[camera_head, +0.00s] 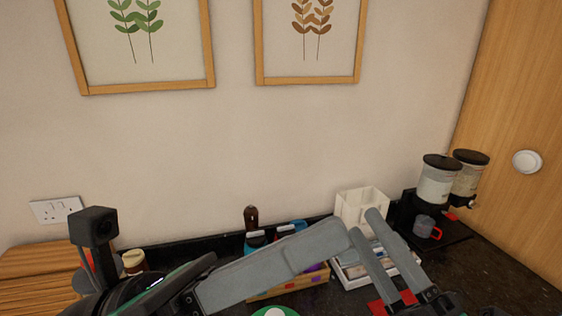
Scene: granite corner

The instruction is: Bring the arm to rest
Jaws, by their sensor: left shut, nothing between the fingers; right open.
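My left gripper (338,238) comes in from the lower left. Its long grey fingers lie together, point right and hold nothing. They pass in front of a wooden box (290,290) and hide part of it. My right gripper (364,226) rises from the bottom right edge. Its two grey fingers stand apart with nothing held between them, in front of a white tray (348,279). The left fingertips appear close to the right fingertips in the picture; I cannot tell the gap in depth. The rest of both arms is mostly out of view.
A white open holder (362,208) stands against the wall. Two dispensers with black lids (437,182) and a grey cup (425,227) stand at the right. A jar (134,262) is at the left. The dark counter (500,275) is bare at the right.

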